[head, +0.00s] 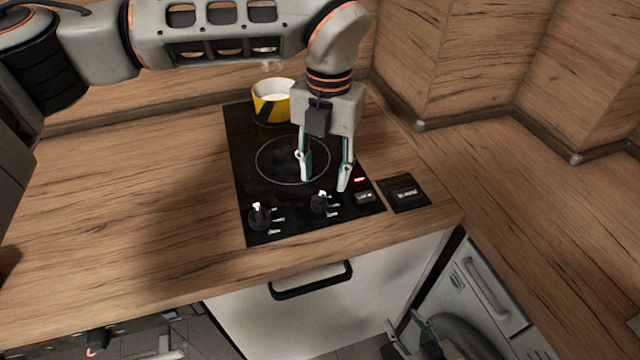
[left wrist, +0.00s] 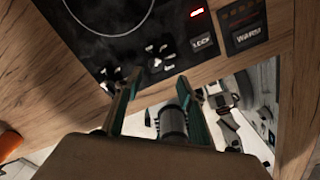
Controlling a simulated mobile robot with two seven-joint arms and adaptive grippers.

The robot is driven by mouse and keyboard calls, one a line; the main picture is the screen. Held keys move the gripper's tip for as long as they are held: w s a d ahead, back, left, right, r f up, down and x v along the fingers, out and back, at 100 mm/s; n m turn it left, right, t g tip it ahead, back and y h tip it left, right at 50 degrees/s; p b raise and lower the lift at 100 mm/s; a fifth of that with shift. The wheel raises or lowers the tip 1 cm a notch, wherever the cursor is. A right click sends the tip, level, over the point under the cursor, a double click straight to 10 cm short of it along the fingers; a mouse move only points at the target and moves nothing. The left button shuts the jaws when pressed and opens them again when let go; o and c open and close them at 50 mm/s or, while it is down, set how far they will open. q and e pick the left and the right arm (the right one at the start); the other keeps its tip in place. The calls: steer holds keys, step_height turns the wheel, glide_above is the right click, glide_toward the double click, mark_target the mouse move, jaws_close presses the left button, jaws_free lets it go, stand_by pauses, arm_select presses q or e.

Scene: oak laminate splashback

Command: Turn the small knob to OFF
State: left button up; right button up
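Two dark knobs with white pointers stand at the front of the black cooktop (head: 240,165). The left knob (head: 260,217) looks a little larger than the right knob (head: 319,203), which seems to be the small one. White marks sit beside each; I cannot read them. My left gripper (head: 324,187) is open and empty, pointing down just above and behind the right knob, apart from it. In the left wrist view a knob with a white pointer (left wrist: 155,62) shows ahead of the open fingers (left wrist: 160,92). My right gripper (head: 405,328) is low in front of the counter, apparently open and empty.
A yellow pot (head: 270,106) with white contents steams at the cooktop's back. A red display (head: 360,180) glows near a LOCK panel (head: 364,197); a WARM panel (head: 404,194) lies right of it. A drawer handle (head: 312,281) juts below. The counter's left side (head: 130,190) is clear.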

mark_target(320, 196)
arm_select(q)
steer(key=shift+w+a, duration=0.3)
step_height(320, 196, down, 7)
steer(key=shift+a+f, duration=0.1)
steer(key=shift+f, duration=0.1)
steer(key=c, duration=1.1)
